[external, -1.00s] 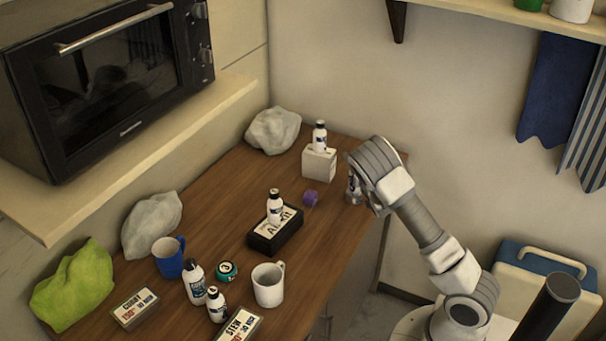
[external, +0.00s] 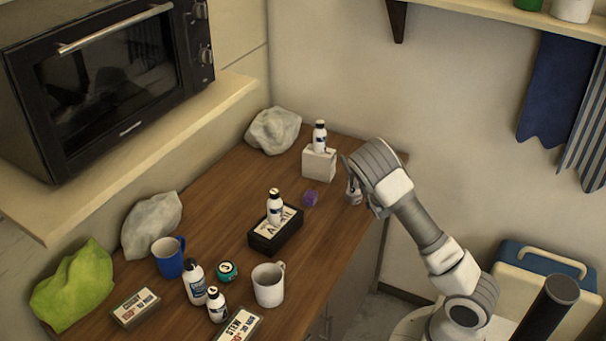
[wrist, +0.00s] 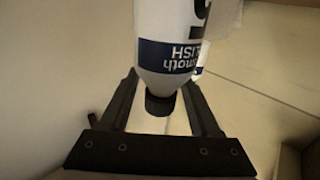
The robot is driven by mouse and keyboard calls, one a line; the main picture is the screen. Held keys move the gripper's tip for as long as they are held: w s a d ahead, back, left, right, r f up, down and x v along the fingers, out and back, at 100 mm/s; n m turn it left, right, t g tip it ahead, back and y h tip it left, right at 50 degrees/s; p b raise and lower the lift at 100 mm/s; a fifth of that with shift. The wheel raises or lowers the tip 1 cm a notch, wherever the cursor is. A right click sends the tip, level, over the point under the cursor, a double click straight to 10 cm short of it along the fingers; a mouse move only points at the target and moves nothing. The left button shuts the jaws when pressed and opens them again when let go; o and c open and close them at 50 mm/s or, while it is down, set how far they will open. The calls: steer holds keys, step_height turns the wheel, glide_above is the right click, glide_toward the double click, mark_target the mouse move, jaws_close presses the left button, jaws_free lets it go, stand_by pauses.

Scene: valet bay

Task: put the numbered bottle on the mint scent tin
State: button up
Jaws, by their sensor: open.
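A white bottle (external: 353,190) with a dark cap stands near the right edge of the wooden counter, partly hidden by my gripper. In the wrist view this bottle (wrist: 168,45) shows a blue label band and part of a large black character, cut off by the top edge. My gripper (external: 359,187) is open at this bottle. In the wrist view its two fingers (wrist: 162,108) lie on either side of the dark cap, with gaps visible. A round teal tin (external: 227,271) with a pale marking on top, seemingly the mint scent tin, sits far to the lower left with nothing on it.
Other white bottles stand on a white block (external: 319,165), on a black box (external: 275,238) and near the blue mug (external: 168,262). A white mug (external: 268,286) stands beside the tin. A small purple object (external: 310,198) lies between the black box and my gripper.

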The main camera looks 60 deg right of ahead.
steer(key=b+v, duration=0.1)
steer(key=v, duration=1.1)
steer(key=w+a+r+n+g+y, duration=0.15)
steer(key=a+y, duration=0.35)
steer(key=a, duration=0.5)
steer(key=w+a+r+n+g+y, duration=0.1)
steer(key=w+a+r+y, duration=0.15)
steer(key=a+y, duration=0.45)
steer(key=s+a+r+n+g, duration=0.2)
steer(key=s+a+r+n, duration=0.1)
steer(key=s+a, duration=0.4)
steer(key=s+a+r+n+g, duration=0.2)
steer(key=s+a+r+n, duration=0.1)
steer(key=s+a, duration=0.5)
steer(key=s, duration=0.3)
steer(key=shift+r+g+y, duration=0.35)
steer(key=shift+r+y, duration=0.05)
steer(key=shift+a+n, duration=0.1)
steer(key=shift+n, duration=0.15)
